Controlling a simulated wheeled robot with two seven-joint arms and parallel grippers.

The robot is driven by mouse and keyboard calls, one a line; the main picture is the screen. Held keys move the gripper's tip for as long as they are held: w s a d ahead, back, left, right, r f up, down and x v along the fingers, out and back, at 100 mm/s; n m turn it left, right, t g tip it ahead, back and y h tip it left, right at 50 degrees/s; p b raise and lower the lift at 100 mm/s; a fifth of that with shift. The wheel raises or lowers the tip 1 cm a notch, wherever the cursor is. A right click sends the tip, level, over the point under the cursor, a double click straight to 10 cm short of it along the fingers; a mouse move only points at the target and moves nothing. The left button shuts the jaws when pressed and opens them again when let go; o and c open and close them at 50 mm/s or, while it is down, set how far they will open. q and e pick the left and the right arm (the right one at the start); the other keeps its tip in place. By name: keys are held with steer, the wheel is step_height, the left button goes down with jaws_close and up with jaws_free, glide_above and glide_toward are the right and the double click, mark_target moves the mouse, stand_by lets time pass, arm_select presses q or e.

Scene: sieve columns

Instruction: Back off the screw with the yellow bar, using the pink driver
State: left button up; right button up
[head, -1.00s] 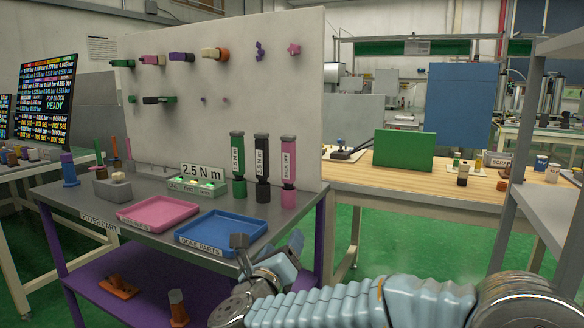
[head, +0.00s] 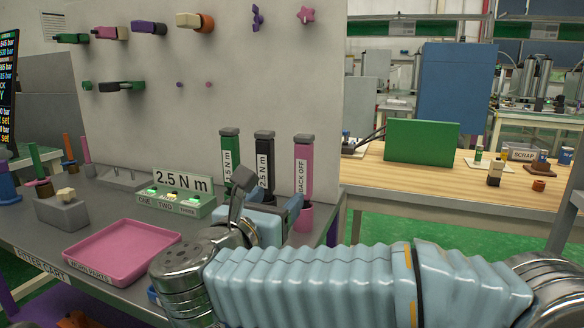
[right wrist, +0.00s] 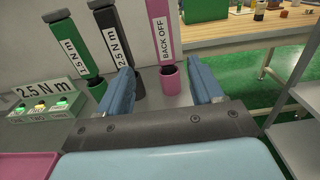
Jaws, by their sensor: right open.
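The pink driver (head: 304,170), labelled BACK OFF, stands upright in a pink holder at the right end of the cart. It also shows in the right wrist view (right wrist: 163,30), near the gap between my fingers. My right gripper (head: 267,196) is open and empty in front of the driver holders, short of the pink driver; its two fingers also show in the right wrist view (right wrist: 160,72). A cream bar with an orange end (head: 194,21) is on the upright panel; I cannot tell whether it is the yellow bar. My left gripper is not in view.
A green driver (head: 229,155) and a black driver (head: 264,160) stand just left of the pink one. A box marked 2.5 N m (head: 178,198) and a pink tray (head: 125,250) are further left. The white panel (head: 250,80) rises behind the drivers.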

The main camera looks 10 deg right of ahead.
mark_target(301, 175)
steer(key=p+x, duration=0.1)
steer(key=x, duration=0.7)
steer(key=shift+d+r+p, duration=0.1)
steer(key=shift+d+p, duration=0.05)
steer(key=shift+p, duration=0.25)
steer(key=p+x, duration=0.1)
steer(key=x, duration=0.3)
steer(key=shift+w+d+r+p, duration=0.15)
steer(key=shift+d+p, duration=0.15)
steer(key=shift+p, duration=0.1)
steer(key=shift+w+d, duration=0.2)
steer(key=shift+w, duration=0.05)
steer(key=shift+c, duration=0.5)
jaws_close()
